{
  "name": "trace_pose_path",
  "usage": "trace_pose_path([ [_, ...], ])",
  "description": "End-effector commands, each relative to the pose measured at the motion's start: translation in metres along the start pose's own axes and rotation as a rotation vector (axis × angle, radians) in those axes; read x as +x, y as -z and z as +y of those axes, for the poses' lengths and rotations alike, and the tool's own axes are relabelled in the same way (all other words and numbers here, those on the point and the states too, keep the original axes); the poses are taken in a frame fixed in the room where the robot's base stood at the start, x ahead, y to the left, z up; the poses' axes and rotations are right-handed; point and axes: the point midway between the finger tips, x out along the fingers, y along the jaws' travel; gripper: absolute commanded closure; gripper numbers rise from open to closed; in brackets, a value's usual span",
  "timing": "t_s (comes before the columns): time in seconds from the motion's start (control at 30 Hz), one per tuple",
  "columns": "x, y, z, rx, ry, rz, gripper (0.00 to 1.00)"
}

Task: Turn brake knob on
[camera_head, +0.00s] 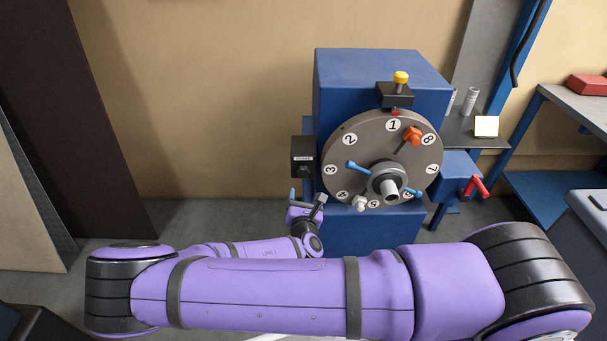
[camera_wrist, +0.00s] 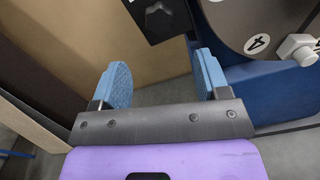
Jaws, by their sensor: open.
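A blue machine (camera_head: 335,85) stands ahead with a round numbered dial plate (camera_head: 352,170) on its front. A black box (camera_head: 304,157) with a small white label is on its left side. The box also shows at the top of the wrist view (camera_wrist: 160,22), cut off by the frame edge, with a dark knob-like part (camera_wrist: 152,8) on it. The label is too small to read, so I cannot confirm this is the brake knob. My gripper (camera_head: 307,197) is below the box. In the wrist view, its two blue fingers (camera_wrist: 163,80) are wide apart and empty, short of the box.
A yellow knob (camera_head: 401,77) tops the machine, and a red handle (camera_head: 478,187) sticks out at its lower right. Blue handles (camera_head: 358,167) and a light knob (camera_head: 361,203) protrude from the dial. Clear floor (camera_head: 215,220) lies left of the machine.

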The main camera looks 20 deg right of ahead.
Motion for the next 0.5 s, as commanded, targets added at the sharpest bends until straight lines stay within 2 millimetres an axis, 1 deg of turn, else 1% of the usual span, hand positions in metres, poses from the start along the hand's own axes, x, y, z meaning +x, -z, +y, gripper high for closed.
trace_pose_path([
  [0.17,0.010,0.000,0.000,-0.012,-0.009,-0.010,0.31],
  [0.27,0.024,-0.001,0.000,-0.011,-0.007,-0.009,0.31],
  [0.5,0.067,-0.001,0.000,-0.008,-0.005,-0.007,0.31],
])
